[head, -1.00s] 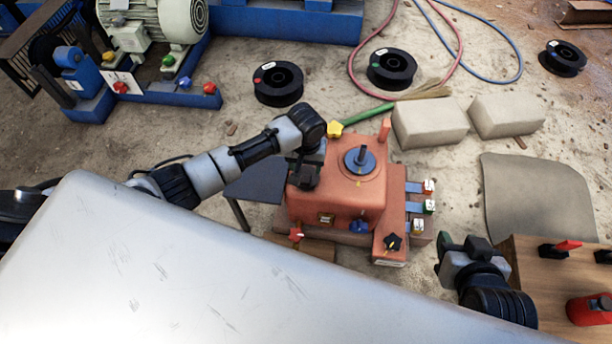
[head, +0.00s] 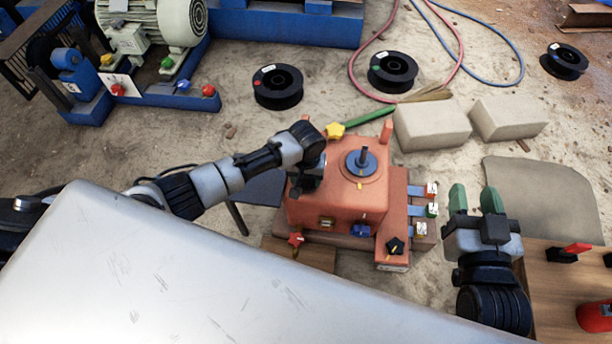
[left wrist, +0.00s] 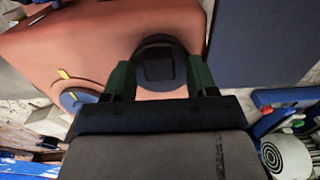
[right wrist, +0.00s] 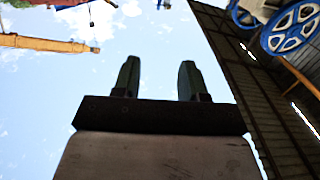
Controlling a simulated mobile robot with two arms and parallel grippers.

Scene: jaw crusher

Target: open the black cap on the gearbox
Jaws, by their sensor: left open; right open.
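The orange gearbox (head: 325,212) sits in the middle of the head view, with a blue disc and dark shaft (head: 361,166) on top. It also shows in the left wrist view (left wrist: 75,45). The round black cap (left wrist: 158,66) lies on the gearbox top in the left wrist view. My left gripper (left wrist: 160,80) is open, with one green finger on each side of the cap; I cannot tell whether they touch it. In the head view my left gripper (head: 303,184) hides the cap. My right gripper (head: 474,197) is open and empty, right of the gearbox.
Yellow (head: 335,131), red (head: 296,239), blue (head: 361,231) and black (head: 395,246) knobs surround the gearbox. Colored tagged levers (head: 420,210) stick out on its right. A wooden table (head: 550,285) with tools is at lower right. Pale blocks (head: 432,125) lie behind.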

